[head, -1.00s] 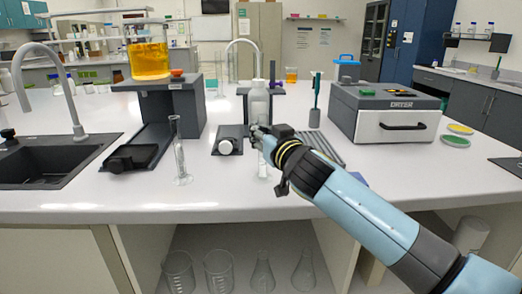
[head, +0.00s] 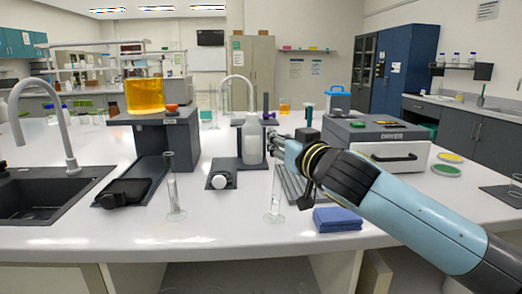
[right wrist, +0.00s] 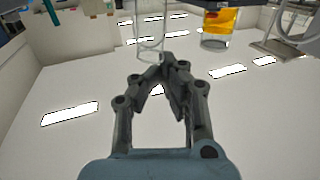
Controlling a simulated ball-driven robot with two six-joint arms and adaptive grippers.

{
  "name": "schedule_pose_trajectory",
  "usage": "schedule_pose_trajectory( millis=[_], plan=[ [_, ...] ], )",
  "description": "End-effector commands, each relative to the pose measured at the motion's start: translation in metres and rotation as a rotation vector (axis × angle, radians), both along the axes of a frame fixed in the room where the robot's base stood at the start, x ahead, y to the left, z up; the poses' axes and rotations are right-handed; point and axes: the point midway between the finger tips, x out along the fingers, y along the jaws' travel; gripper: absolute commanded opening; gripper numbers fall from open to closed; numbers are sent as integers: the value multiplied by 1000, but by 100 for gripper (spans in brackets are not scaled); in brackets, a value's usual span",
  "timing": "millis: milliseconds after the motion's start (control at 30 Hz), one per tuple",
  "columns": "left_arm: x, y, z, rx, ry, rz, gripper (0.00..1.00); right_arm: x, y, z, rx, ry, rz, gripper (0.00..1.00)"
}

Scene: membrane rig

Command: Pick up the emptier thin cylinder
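Two thin clear glass cylinders stand upright on the white bench in the head view. The left thin cylinder (head: 174,190) is in front of the dark stand. The right thin cylinder (head: 275,197) is nearer the middle, its top close to my right gripper (head: 279,145). I cannot tell the liquid level in either. In the right wrist view my right gripper (right wrist: 163,68) has its fingertips together, with nothing visible between them. A clear glass vessel (right wrist: 150,35) shows just beyond the tips; I cannot tell which one it is. My left gripper is not in view.
A grey stand (head: 182,138) holds a beaker of orange liquid (head: 145,92). A white bottle (head: 252,142) is behind my gripper. A dryer (head: 385,145), a folded blue cloth (head: 337,219) and a sink (head: 40,205) flank the work area. Bench front is mostly clear.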

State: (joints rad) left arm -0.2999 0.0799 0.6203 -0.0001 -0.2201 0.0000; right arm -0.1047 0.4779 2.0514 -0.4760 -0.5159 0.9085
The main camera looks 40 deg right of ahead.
Motion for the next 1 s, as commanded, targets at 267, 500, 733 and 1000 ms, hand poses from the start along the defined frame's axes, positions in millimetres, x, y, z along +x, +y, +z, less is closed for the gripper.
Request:
schedule_pose_trajectory(
  millis=[267,500,733,1000],
  plan=[
    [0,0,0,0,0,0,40,-39,-17,25,-7,5,2,0],
    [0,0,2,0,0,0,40,-51,-22,33,-1,1,2,0],
    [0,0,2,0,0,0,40,-53,-23,35,2,-1,1,0],
    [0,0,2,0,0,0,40,-53,-23,35,1,-1,1,18]
  ],
)
